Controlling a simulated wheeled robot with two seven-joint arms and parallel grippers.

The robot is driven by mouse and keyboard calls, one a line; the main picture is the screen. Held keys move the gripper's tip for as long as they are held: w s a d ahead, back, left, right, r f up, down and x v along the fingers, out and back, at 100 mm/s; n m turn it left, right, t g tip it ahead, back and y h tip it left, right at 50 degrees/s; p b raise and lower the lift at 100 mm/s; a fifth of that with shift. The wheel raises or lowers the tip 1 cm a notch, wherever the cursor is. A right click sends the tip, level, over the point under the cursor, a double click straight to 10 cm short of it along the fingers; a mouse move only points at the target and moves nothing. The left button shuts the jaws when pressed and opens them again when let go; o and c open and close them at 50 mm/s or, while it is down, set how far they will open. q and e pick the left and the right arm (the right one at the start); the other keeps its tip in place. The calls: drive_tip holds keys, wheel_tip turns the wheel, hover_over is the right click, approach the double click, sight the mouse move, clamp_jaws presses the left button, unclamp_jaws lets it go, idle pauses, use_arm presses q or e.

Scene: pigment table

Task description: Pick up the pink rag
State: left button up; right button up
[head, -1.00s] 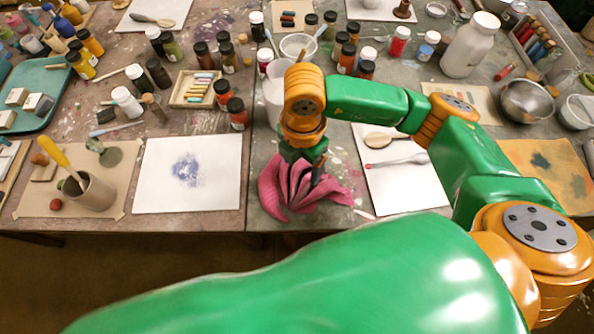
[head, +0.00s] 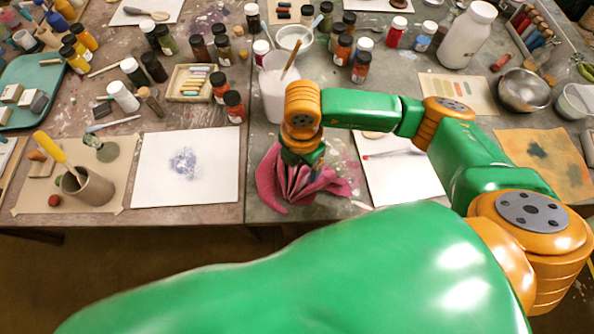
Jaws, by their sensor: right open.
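The pink rag (head: 273,187) lies crumpled, with raised folds, near the front edge of the grey table, right of the seam between the two tables. My right gripper (head: 308,172) points down at the rag's middle, with its fingers among the upper folds. The fingers are partly hidden by the wrist and the cloth. It is open, and the rag still rests on the table. My left gripper is out of view.
A white container (head: 272,98) with a brush stands just behind my right wrist. White sheets (head: 215,191) lie left and right (head: 412,183) of the rag. Dark jars (head: 235,106) stand behind on the left. A metal bowl (head: 524,92) sits at the right.

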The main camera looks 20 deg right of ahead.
sight(298, 170)
clamp_jaws()
drive_tip(key=shift+r, duration=0.5)
drive_tip(key=r, duration=0.3)
drive_tip(key=shift+s+a+r, duration=0.1)
drive_tip(key=shift+a+r, duration=0.05)
drive_tip(key=shift+a, duration=0.15)
drive_tip(key=a+r, duration=0.1)
drive_tip(key=s+a+r, duration=0.1)
drive_tip(key=r, duration=0.1)
drive_tip(key=a+r, duration=0.1)
drive_tip(key=shift+s+a+r, duration=0.1)
drive_tip(key=shift+s+r, duration=0.1)
drive_tip(key=shift+s, duration=0.15)
drive_tip(key=s+a+r+b, duration=0.1)
drive_tip(key=s+a+r, duration=0.4)
drive_tip(key=a, duration=0.3)
drive_tip(key=shift+a+b, duration=0.25)
drive_tip(key=shift+b, duration=0.05)
